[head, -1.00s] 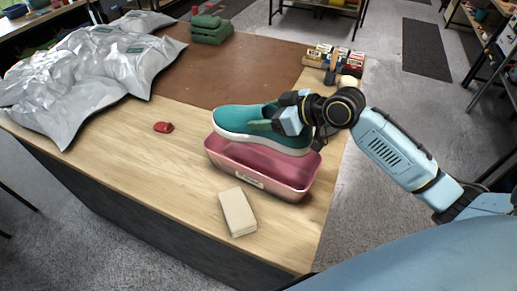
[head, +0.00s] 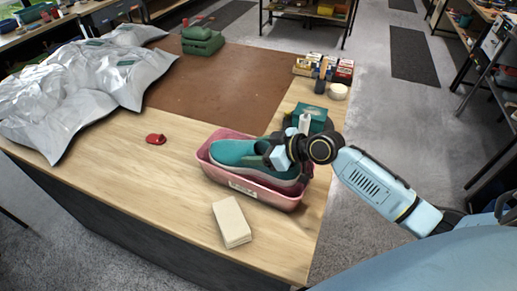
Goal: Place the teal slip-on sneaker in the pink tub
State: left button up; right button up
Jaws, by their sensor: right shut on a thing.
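The teal slip-on sneaker (head: 238,152) has a pale sole and sits low within the rim of the pink tub (head: 262,195), toe to the left. The tub stands on the wooden table near its right front edge. My right gripper (head: 278,158) is shut on the sneaker at its heel end, which the gripper partly hides. Whether the sole touches the tub's floor cannot be seen. My left gripper is not in view.
A cream block (head: 231,222) lies in front of the tub, and a small red object (head: 156,139) lies to the left. A teal box (head: 312,117) stands behind the tub. Silver bags (head: 85,85) cover the left side. Small boxes (head: 341,70) stand at the back right.

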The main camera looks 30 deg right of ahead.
jog(key=shift+f+b, duration=0.35)
jog(key=shift+f, duration=0.1)
jog(key=o, duration=1.2)
jog(key=shift+r+p, duration=0.5)
jog(key=shift+r, duration=0.05)
jog(key=shift+b+v, duration=0.4)
jog(key=shift+v, duration=5.6)
